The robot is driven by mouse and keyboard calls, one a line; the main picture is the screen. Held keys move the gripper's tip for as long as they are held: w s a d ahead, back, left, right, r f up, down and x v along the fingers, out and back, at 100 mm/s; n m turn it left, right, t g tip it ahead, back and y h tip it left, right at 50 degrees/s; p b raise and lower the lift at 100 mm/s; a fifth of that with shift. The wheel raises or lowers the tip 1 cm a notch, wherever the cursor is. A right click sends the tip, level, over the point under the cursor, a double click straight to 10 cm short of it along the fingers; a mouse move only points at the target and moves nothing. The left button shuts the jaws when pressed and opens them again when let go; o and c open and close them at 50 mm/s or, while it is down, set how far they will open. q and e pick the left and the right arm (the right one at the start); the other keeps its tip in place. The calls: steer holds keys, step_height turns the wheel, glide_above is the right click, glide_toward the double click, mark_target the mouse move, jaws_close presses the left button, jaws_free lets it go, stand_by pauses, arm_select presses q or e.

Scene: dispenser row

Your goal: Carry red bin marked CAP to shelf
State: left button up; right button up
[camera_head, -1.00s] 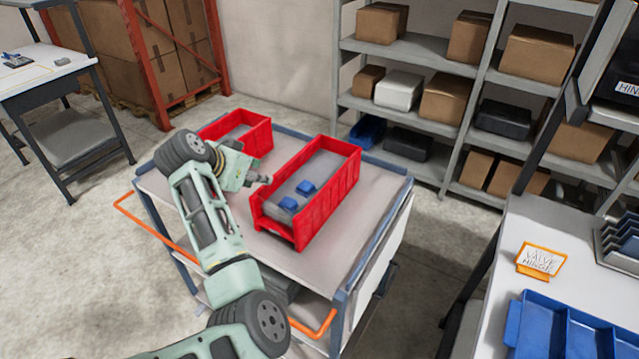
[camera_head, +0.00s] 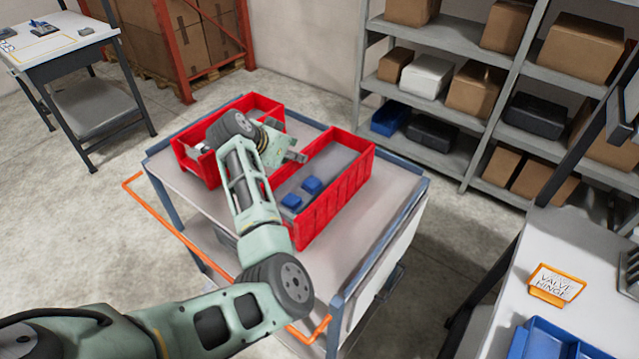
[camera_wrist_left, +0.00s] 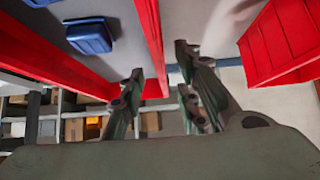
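Two red bins stand on the cart top (camera_head: 395,195). The nearer red bin (camera_head: 345,198) holds two blue blocks (camera_head: 302,192); the other red bin (camera_head: 262,103) is at the back left, partly behind my arm. I see no readable CAP mark on either. My left gripper (camera_head: 296,157) is over the nearer bin's left wall. In the left wrist view my gripper (camera_wrist_left: 160,75) has its fingers apart, with a red wall (camera_wrist_left: 150,30) showing between them; contact cannot be told. A blue block (camera_wrist_left: 90,36) and the other bin (camera_wrist_left: 283,40) also show there.
The grey shelf (camera_head: 450,138) at the back holds brown boxes, a white box (camera_head: 427,77), dark bins and a blue bin (camera_head: 390,118). Floor is open between cart and shelf.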

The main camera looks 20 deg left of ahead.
arm_select(q)
steer(key=shift+x, duration=1.25)
steer(key=shift+w+f+p, duration=0.2)
steer(key=shift+w+p, duration=0.05)
steer(key=shift+p, duration=0.1)
steer(key=shift+f, duration=0.1)
arm_select(e)
steer(key=shift+w+a+r, duration=0.3)
steer(key=shift+w+r, duration=0.35)
steer(key=shift+w, duration=0.25)
arm_select(q)
steer(key=shift+c, duration=0.3)
steer(key=shift+d, duration=0.1)
jaws_close()
arm_select(e)
steer(key=shift+s+d, duration=0.25)
steer(key=shift+d, duration=0.15)
arm_select(q)
steer(key=shift+w, duration=0.2)
